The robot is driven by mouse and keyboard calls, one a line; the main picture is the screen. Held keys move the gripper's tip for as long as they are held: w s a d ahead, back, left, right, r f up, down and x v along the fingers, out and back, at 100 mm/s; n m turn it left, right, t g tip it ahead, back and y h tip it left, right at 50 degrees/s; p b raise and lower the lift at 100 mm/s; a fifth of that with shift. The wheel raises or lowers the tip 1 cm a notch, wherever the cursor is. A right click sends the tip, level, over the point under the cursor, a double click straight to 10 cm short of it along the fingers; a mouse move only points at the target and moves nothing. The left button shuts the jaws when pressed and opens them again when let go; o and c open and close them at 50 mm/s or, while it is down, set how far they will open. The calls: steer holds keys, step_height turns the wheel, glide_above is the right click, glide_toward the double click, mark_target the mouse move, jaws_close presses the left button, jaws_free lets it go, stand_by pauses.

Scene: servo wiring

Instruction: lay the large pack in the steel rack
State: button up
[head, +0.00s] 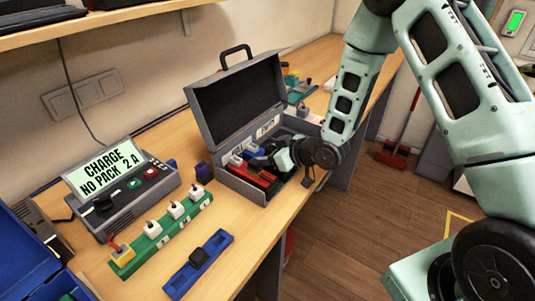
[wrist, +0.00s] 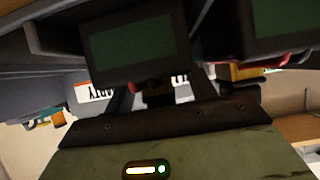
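The open grey case (head: 240,186) stands on the bench, lid up, with a FULL label at left and an EMPTY label (head: 268,125) at right. A red pack (head: 252,179) lies in its left part, with white connectors (head: 236,160) beside it and a blue piece near my gripper. My gripper (head: 262,160) reaches down into the case from the right. In the wrist view my gripper (wrist: 158,92) shows two dark fingers set apart, with a small dark block between them; I cannot tell whether they grip it. I cannot single out the large pack or the steel rack.
A charger (head: 125,205) reading "CHARGE NO PACK 2 A" stands left of the case. A green strip (head: 165,240) with several plugs and a blue strip (head: 200,264) lie in front. A blue box (head: 25,255) fills the near left corner. Bare bench lies between the blue strip and the case.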

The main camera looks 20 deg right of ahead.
steer(key=shift+r, duration=0.15)
steer(key=v, duration=1.2)
steer(key=s+a+r+g+h, duration=0.4)
steer(key=s+a, duration=0.3)
steer(key=a, duration=0.1)
steer(key=s+a+r+g+h, duration=0.1)
steer(key=s+a+r+g, duration=0.1)
steer(key=s, duration=0.7)
steer(key=s+a+r+g+h, duration=0.1)
steer(key=s+a+r+g, duration=0.1)
steer(key=s, duration=0.7)
steer(key=shift+a+r+n+g+h, duration=0.3)
steer(key=shift+r+g, duration=0.45)
steer(key=shift+g, duration=0.15)
